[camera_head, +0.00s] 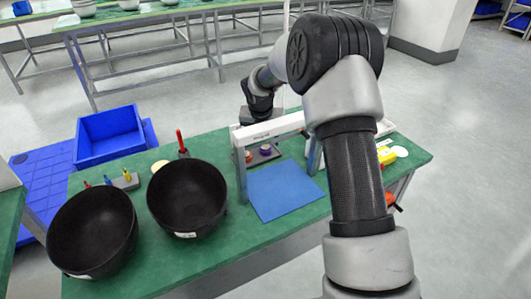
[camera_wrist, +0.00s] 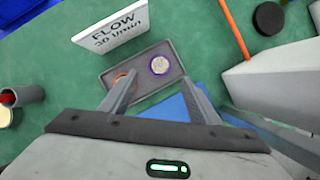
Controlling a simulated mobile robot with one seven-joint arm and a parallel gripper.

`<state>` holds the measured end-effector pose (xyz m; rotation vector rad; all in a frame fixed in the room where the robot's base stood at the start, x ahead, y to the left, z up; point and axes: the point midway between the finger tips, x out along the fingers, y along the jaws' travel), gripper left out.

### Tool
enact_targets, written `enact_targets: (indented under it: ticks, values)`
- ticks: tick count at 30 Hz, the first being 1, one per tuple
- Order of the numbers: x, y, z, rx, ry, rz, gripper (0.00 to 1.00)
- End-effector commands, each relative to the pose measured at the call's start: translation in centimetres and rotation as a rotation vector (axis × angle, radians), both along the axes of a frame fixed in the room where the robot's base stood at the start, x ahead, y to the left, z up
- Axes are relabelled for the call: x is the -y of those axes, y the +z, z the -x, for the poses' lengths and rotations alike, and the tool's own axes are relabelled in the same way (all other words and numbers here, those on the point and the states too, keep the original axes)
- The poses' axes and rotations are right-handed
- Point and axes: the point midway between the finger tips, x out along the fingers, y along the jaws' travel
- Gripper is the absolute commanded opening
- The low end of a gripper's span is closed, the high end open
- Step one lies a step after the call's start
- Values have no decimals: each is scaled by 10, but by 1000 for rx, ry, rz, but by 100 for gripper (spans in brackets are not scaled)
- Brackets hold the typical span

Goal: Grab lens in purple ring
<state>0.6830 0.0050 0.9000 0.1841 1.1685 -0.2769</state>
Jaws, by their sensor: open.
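The lens in the purple ring (camera_wrist: 159,65) lies in a small dark grey tray (camera_wrist: 148,57) in the wrist view. A second lens in an orange-red ring (camera_wrist: 120,77) lies in the same tray to its left, partly hidden by my left finger. My gripper (camera_wrist: 161,90) is open and empty; its fingers point toward the tray, with the purple ring lying beyond the tips, between their lines. In the head view the purple ring (camera_head: 265,149) shows small under the white frame. My fingertips are hidden there behind the frame's beam.
A blue mat (camera_head: 285,190) lies in front. Two black bowls (camera_head: 187,197) stand left on the green table. An orange rod (camera_wrist: 236,30) and black disc (camera_wrist: 268,18) lie right.

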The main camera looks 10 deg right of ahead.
Motion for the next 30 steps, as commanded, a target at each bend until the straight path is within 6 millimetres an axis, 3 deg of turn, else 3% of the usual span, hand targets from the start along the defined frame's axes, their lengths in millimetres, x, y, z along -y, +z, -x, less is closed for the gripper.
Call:
enact_targets:
  ticks: [7, 15, 24, 26, 30]
  values:
    - [1, -18, -6, 0, 1, -1, 56]
    - [6, -54, -20, -1, 0, 0, 56]
    - [6, -59, -23, 1, 0, -1, 56]
    - [6, -59, -23, 0, 0, -1, 49]
    - [6, -58, -23, 0, 0, -1, 26]
